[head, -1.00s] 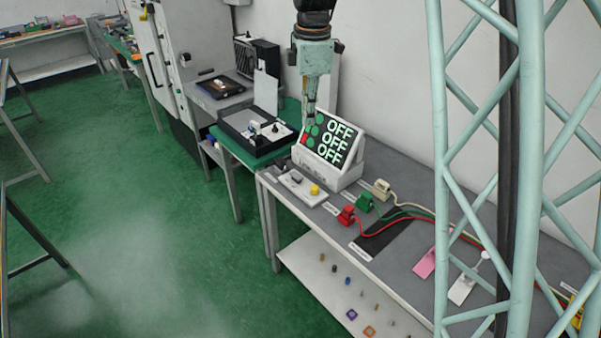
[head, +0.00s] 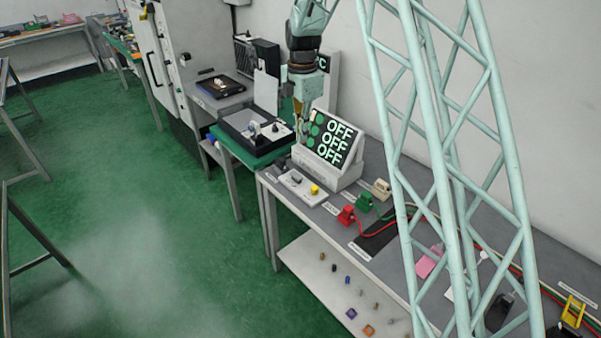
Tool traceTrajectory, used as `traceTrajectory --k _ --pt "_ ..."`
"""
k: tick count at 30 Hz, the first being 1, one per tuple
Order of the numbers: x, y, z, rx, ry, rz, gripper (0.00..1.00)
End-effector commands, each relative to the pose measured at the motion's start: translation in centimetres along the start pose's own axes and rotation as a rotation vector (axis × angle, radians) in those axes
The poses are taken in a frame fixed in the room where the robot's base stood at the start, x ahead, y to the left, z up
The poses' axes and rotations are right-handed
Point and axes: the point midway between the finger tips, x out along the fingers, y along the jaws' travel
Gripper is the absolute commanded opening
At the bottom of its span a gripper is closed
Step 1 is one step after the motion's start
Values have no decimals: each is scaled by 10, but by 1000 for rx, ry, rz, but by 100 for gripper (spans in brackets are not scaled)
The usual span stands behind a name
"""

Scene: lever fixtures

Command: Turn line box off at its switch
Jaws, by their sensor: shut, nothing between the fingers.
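A white console (head: 330,172) with a sloped black screen (head: 334,141) stands on the grey bench. The screen reads OFF on three lines, with round green marks at its left. A low white plate (head: 303,187) lies in front of it, with a yellow knob (head: 315,190) and a dark grey piece (head: 296,179). I cannot read which part is labelled line box or make out its switch. My gripper (head: 300,137) points down at the left edge of the screen, shut and empty. It hides part of that edge; I cannot tell whether it touches.
A black tray (head: 238,131) with white fittings stands on a green-topped table to the left. Red (head: 346,215), green (head: 364,203) and cream (head: 381,188) plugs with cables lie right of the console. A pink plate (head: 428,262) lies farther right, partly behind my lattice arm.

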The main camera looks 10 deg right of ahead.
Motion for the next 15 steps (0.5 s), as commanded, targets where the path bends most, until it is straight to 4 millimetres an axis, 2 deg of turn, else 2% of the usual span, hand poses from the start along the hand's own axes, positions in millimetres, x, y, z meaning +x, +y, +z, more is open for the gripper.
traceTrajectory --k 6,15 --pt "30 14 5 -78 6 -14 0" --pt "51 24 8 -137 9 -22 0"
